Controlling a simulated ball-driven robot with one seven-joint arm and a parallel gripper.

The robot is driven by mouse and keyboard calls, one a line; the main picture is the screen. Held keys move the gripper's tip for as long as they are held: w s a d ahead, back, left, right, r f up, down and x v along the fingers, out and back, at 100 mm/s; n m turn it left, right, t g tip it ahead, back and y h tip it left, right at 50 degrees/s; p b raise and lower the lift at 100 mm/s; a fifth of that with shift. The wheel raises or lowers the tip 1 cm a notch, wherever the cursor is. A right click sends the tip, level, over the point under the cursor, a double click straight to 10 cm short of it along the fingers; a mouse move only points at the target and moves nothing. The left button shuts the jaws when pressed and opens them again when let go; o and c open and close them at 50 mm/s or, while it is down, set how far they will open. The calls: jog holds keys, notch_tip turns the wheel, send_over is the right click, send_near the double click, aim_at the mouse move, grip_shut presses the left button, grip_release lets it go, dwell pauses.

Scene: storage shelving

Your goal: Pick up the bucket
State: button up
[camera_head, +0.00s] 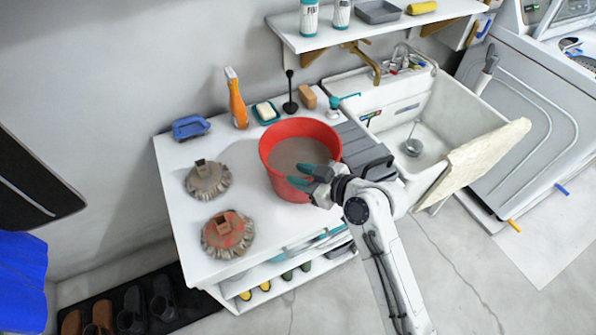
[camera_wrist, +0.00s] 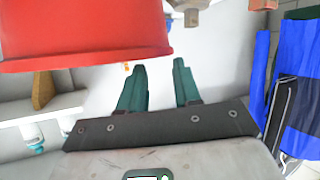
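The red bucket (camera_head: 285,187) stands upright on the white counter, with a brownish grey inside. My gripper (camera_head: 309,177) is at its right front side, its teal fingers overlapping the bucket's wall and rim in the head view. In the wrist view the bucket (camera_wrist: 85,30) fills the upper left. There my two teal fingers (camera_wrist: 160,68) stand apart with an empty gap between them, and the bucket's edge lies just past the left finger. I cannot tell whether a finger touches the bucket.
Two mop heads (camera_head: 208,180) (camera_head: 228,234) sit on the counter (camera_head: 185,235) left of the bucket. Behind it stand an orange spray bottle (camera_head: 236,98), a soap dish (camera_head: 266,112) and a black plunger (camera_head: 290,106). A white sink (camera_head: 440,125) is on the right, below a wall shelf (camera_head: 375,27).

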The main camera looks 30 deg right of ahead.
aim_at(283, 173)
jog(key=shift+a+p+x, duration=0.15)
jog(key=shift+p+x, duration=0.3)
jog(key=shift+x, duration=1)
jog(key=shift+a+p+x, duration=0.15)
jog(key=shift+p+x, duration=0.25)
jog(key=shift+x, duration=1.1)
jog(key=shift+s+f, duration=0.1)
jog(key=shift+s, duration=0.1)
grip_shut()
jog(key=shift+s+f, duration=0.15)
jog(key=shift+f, duration=0.05)
